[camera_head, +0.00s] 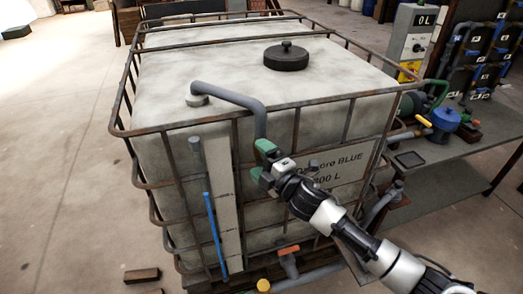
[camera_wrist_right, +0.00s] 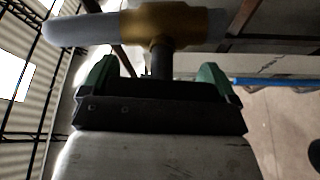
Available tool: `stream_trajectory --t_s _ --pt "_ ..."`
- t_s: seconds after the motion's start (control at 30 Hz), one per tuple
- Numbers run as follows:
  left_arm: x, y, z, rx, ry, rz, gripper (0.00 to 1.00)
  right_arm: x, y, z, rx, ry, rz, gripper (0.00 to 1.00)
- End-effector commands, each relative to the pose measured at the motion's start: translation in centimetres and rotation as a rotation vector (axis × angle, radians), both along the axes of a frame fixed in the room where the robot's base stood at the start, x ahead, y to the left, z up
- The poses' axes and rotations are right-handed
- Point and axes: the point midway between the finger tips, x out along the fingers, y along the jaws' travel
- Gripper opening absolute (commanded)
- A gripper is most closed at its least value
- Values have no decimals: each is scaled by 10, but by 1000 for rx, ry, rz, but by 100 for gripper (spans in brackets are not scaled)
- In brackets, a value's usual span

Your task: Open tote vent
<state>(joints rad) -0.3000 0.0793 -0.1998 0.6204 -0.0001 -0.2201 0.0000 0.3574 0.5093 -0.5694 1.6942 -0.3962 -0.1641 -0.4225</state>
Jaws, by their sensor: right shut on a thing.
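The caged white tote (camera_head: 330,80) fills the middle of the head view. A grey vent pipe (camera_head: 232,95) rises from its top, bends over the near edge and runs down in front. My right gripper (camera_head: 262,160) is at the pipe's lower end, its green fingertips on either side. In the right wrist view, a brass valve body (camera_wrist_right: 168,22) sits on the grey pipe (camera_wrist_right: 85,30), with a dark stem (camera_wrist_right: 161,62) reaching between the fingers. My right gripper (camera_wrist_right: 155,76) is shut on the valve's dark handle, mostly hidden by the gripper. My left gripper is out of view.
A black round lid (camera_head: 287,57) sits on the tote top. Cage bars surround the tote. A blue tube (camera_head: 215,230) runs down its front, and an orange handle (camera_head: 288,250) is low down. A bench (camera_head: 450,150) with a blue pump stands right.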

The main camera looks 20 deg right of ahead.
Motion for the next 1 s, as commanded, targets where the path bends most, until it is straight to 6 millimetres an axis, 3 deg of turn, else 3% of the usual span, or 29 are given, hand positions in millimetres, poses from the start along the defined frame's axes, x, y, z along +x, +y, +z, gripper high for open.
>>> stream_trajectory --t_s 0.3,0.9,0.93,1.0 --pt "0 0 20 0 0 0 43 0 0 -1 -142 -3 -1 66" --pt "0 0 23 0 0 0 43 0 0 -4 -180 -5 -1 66" --pt "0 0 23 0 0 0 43 0 0 -4 -180 -6 -1 92" --pt "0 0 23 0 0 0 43 0 0 -4 -179 -5 -1 100"
